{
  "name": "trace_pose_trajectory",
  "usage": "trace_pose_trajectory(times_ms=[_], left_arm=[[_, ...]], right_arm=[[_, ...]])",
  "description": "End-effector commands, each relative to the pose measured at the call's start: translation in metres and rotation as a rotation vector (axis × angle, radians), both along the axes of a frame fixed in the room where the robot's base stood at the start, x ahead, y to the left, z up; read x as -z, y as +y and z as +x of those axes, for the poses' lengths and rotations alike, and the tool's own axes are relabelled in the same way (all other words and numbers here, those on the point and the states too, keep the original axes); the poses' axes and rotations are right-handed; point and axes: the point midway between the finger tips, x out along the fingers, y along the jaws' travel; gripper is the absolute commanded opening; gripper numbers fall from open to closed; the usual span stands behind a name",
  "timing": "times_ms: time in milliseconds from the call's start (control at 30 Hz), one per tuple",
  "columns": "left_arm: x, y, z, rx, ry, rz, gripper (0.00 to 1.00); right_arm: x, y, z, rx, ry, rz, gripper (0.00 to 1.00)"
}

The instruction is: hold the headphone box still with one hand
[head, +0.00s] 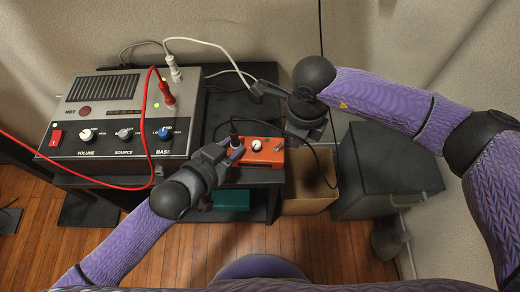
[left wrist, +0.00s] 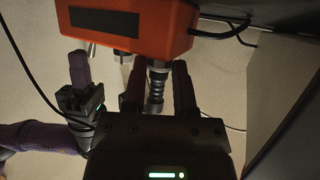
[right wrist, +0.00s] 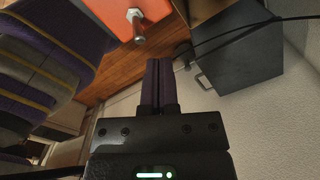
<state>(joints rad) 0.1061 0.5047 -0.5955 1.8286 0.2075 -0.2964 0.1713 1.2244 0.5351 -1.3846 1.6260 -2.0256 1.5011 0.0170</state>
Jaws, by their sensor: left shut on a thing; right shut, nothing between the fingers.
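The headphone box is the small orange box (head: 266,157) on the dark stand, with a white dial and a small silver knob on top. In the left wrist view the box (left wrist: 188,42) is at the top with a dark panel. A dark plug with silver rings (left wrist: 156,82) stands at one end of it. My left gripper (head: 239,152) is at the box's left end; its fingers (left wrist: 157,80) are shut on the plug, on either side. My right gripper (head: 292,137) is shut and empty beside the box's right end; its fingers (right wrist: 158,82) are together, apart from the box (right wrist: 80,28).
A grey amplifier (head: 115,137) with red and white plugs stands at left. A red cable (head: 150,118) loops over its front. A cardboard box (head: 309,186) and a dark cabinet (head: 382,172) stand at right. A black cable hangs past my right gripper.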

Motion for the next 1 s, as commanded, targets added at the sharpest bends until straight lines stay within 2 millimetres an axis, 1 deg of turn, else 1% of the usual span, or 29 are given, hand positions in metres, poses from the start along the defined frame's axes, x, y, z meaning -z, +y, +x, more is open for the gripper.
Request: trace_pose_trajectory(times_ms=[333,1000], left_arm=[[0.001,0.0,0.0,0.0,0.002,0.002,0.0],[0.001,0.0,0.0,0.0,0.002,0.002,0.0]], right_arm=[[0.019,0.0,0.0,0.0,0.002,-0.001,0.0],[0.019,0.012,0.001,0.0,0.001,-0.001,0.0]])
